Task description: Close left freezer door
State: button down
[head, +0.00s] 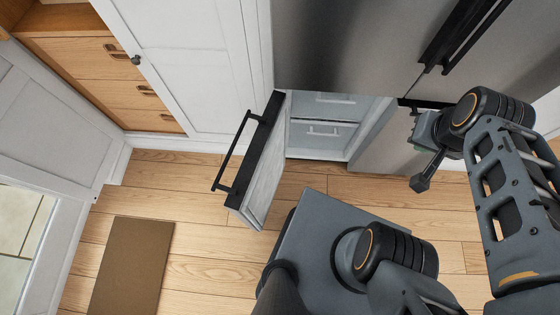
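The left freezer door (264,172) stands swung open below the steel fridge. Its dark edge and a long black bar handle (236,150) face left, and its pale inner side faces right. The open freezer compartment (322,125) shows white drawers inside. My gripper (420,182) is at the right, in front of the right freezer door (385,140), well apart from the left door. It is seen from above and behind, partly hidden by its own wrist, so its finger gap is not clear. I see nothing held in it.
Steel upper fridge doors (350,45) with dark handles are above. White cabinet panels (195,65) and wooden drawers (125,75) stand to the left. A brown mat (130,268) lies on the wooden floor.

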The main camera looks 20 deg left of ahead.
aim_at(250, 198)
jog(key=z, duration=1.2)
jog(key=k, duration=2)
jog(key=u, duration=1.5)
jog(key=i, duration=0.45)
jog(key=z, duration=0.15)
jog(key=k, duration=0.5)
jog(key=u, duration=0.85)
jog(key=i, duration=0.5)
jog(key=z, duration=0.95)
